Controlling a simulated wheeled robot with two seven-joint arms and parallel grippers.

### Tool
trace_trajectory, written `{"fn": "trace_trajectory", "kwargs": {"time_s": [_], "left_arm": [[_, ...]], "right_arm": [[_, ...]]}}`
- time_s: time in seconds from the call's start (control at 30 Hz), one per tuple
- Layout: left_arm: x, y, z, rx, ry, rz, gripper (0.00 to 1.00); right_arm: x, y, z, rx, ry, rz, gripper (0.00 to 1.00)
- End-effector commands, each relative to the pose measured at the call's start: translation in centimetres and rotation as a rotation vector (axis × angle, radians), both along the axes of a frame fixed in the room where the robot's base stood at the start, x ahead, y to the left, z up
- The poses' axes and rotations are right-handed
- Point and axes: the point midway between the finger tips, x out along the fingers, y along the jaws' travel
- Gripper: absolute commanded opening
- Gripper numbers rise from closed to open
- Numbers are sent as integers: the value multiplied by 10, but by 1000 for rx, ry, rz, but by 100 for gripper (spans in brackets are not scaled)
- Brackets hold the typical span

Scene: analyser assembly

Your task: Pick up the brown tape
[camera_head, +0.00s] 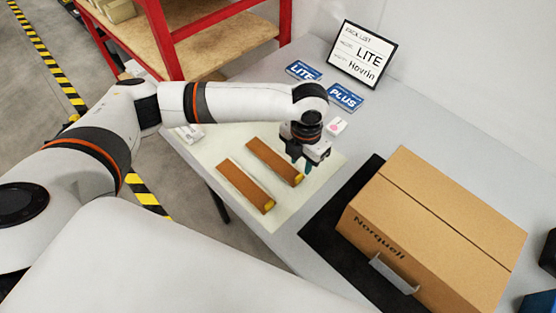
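Two flat brown strips with yellow ends lie side by side on a pale mat (290,212); either could be the brown tape. The right strip (270,158) lies nearer the gripper, and the left strip (243,184) lies beside it. My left gripper (302,165) points down just above and beside the yellow end of the right strip. Its two dark fingertips look apart, with nothing seen between them. Contact with the strip cannot be told. My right gripper is out of view.
A large cardboard box (445,215) stands on a black mat (325,222) at right. A pick-list sign (362,55) and blue LITE (303,70) and PLUS (345,97) cards are at the back. A red shelf (205,40) stands beyond the table.

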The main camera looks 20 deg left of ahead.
Motion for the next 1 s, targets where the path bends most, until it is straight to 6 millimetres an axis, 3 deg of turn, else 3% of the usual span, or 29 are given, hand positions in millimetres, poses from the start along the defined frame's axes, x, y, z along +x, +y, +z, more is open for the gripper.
{"fn": "trace_trajectory", "kwargs": {"time_s": [0.27, 0.53, 0.83, 1.0], "left_arm": [[0, 1, -23, 1, 2, 1, 33], [1, 2, -61, -1, 0, 1, 33], [1, 3, -67, -1, -3, 0, 33], [1, 3, -67, -1, -3, 0, 7]], "right_arm": [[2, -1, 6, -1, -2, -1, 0], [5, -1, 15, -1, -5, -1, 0], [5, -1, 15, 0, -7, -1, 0], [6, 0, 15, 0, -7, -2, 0]]}}
